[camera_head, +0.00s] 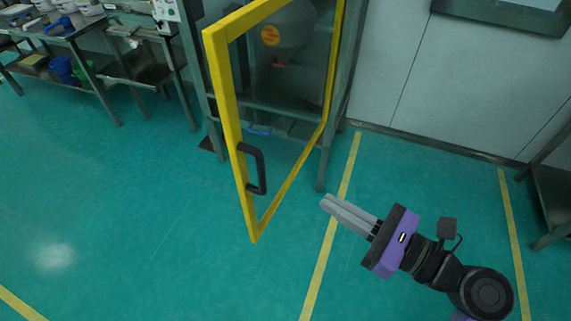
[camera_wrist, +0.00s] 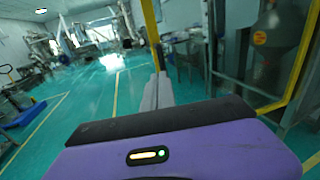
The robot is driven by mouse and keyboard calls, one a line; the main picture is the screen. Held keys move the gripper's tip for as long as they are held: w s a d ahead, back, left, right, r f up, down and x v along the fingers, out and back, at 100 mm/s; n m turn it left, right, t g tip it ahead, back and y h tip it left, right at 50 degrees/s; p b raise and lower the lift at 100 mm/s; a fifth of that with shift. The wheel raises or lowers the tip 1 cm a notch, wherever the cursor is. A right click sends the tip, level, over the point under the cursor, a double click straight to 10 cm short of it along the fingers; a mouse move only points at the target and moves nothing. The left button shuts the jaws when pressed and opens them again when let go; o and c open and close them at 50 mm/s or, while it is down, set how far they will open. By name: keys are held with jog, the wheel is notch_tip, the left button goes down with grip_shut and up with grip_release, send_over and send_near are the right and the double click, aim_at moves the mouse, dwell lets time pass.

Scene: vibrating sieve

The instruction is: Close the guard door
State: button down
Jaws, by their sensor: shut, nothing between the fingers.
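The guard door (camera_head: 222,85) has a yellow frame and a clear panel, and it stands swung open from the sieve's grey-green frame. A black handle (camera_head: 261,168) is on its free edge. My gripper (camera_head: 325,203) is shut and empty, to the right of the door in the head view, pointing left toward it and apart from it. In the wrist view the fingers (camera_wrist: 156,92) show closed together, with a yellow door post (camera_wrist: 151,30) just beyond them. The handle cannot be made out in the wrist view.
The sieve's rounded grey body (camera_head: 290,30) with an orange label is behind the door panel. A workbench (camera_head: 75,35) with bins stands at the upper left. A grey wall (camera_head: 440,90) is at the back right. The green floor left of the door is clear.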

aim_at(263, 163)
jog(key=p+x, duration=0.1)
jog(key=x, duration=1.3)
jog(key=shift+p, duration=0.4)
